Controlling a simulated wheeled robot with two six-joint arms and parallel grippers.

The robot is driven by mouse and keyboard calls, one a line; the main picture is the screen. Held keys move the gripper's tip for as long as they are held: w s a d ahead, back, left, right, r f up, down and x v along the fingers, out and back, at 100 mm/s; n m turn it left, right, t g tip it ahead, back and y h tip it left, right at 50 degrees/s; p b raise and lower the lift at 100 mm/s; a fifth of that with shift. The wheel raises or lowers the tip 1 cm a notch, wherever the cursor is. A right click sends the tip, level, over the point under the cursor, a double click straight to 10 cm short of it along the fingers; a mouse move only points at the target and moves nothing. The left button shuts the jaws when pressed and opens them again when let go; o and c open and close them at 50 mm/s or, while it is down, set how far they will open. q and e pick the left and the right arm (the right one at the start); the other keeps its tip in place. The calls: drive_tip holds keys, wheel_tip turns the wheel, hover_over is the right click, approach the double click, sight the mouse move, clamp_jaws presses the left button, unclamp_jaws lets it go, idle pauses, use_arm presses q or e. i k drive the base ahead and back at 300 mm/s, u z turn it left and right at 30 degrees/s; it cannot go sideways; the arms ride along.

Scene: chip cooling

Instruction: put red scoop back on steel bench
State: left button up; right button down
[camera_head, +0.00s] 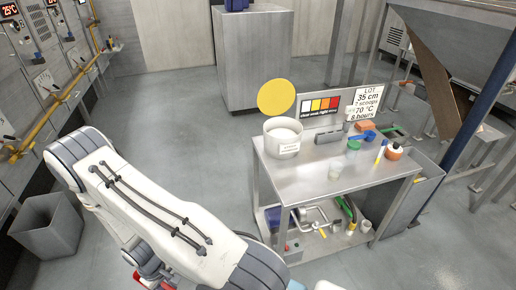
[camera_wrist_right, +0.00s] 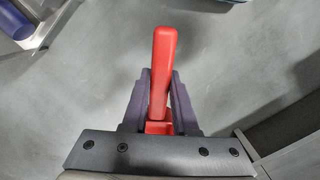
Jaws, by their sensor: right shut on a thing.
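The red scoop (camera_wrist_right: 164,62) is in my right gripper (camera_wrist_right: 160,88) in the right wrist view. The dark fingers are shut on it, with its long red handle pointing up the picture. The rest of the scoop is hidden by the gripper, and grey floor shows behind it. The steel bench (camera_head: 310,179) stands right of centre in the head view. My left gripper is out of view. A small red patch shows at the bottom edge of the head view, too cut off to identify.
The bench holds a white tub (camera_head: 283,149), a green scoop (camera_head: 354,145), a blue scoop (camera_head: 369,135), an orange-and-white bottle (camera_head: 394,152) and a clear cup (camera_head: 335,172). Its front top is partly bare. A grey bin (camera_head: 47,225) stands at left. Open floor lies between.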

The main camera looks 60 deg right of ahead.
sight(296, 178)
drive_tip(key=z, duration=1.8)
